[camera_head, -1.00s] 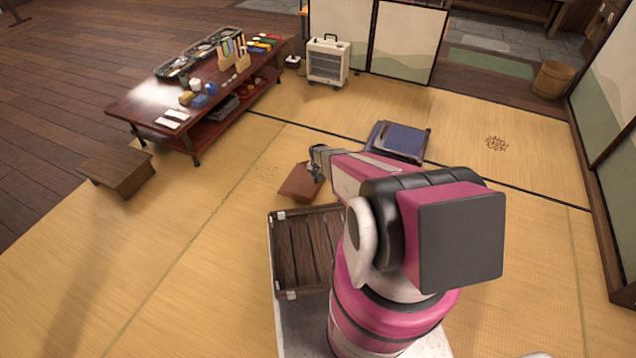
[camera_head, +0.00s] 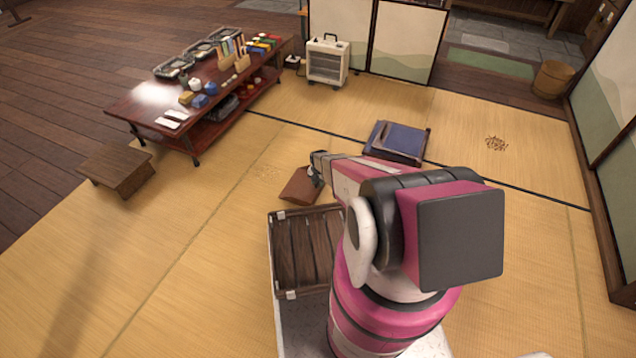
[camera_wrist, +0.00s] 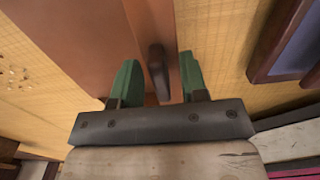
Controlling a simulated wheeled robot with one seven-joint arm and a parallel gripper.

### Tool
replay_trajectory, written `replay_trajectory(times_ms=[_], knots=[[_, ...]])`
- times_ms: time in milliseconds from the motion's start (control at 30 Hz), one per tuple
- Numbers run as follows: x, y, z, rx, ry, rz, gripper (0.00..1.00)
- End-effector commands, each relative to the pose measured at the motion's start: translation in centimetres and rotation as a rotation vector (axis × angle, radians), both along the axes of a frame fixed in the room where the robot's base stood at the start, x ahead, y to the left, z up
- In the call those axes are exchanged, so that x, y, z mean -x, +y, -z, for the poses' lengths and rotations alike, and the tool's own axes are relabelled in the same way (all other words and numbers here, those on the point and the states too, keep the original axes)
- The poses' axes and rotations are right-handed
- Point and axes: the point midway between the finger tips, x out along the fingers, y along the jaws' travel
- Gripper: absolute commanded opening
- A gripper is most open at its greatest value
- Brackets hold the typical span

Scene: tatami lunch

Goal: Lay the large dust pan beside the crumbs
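The large dust pan (camera_head: 300,187) is brown and lies on the tatami beside a faint patch of pale crumbs (camera_head: 268,171), which is on its left. My gripper (camera_head: 318,168) is at the pan's right side, low over the mat. In the wrist view the brown pan (camera_wrist: 85,40) fills the upper left, with its dark handle (camera_wrist: 158,72) between the green fingers of my gripper (camera_wrist: 158,82). The fingers stand apart, with a gap visible on each side of the handle. Crumbs (camera_wrist: 14,76) show at the left edge of the wrist view.
A slatted wooden crate (camera_head: 305,262) is just below the pan. A blue framed item (camera_head: 400,138) lies to the right, with a darker crumb pile (camera_head: 496,143) beyond. A low table (camera_head: 150,100) and a small stool (camera_head: 118,168) stand left. The mat at lower left is clear.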

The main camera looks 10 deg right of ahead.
Motion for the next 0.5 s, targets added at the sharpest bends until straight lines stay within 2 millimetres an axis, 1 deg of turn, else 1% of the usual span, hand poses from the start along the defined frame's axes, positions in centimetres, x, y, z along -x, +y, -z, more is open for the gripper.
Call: replay_trajectory(times_ms=[267, 367, 500], knots=[[0.0, 0.0, -0.2, 0.000, 0.000, 0.000, 0.40], [0.1, 0.0, -0.7, 0.000, 0.000, 0.000, 0.40], [0.1, 0.0, -2.2, 0.000, 0.000, 0.000, 0.40]])
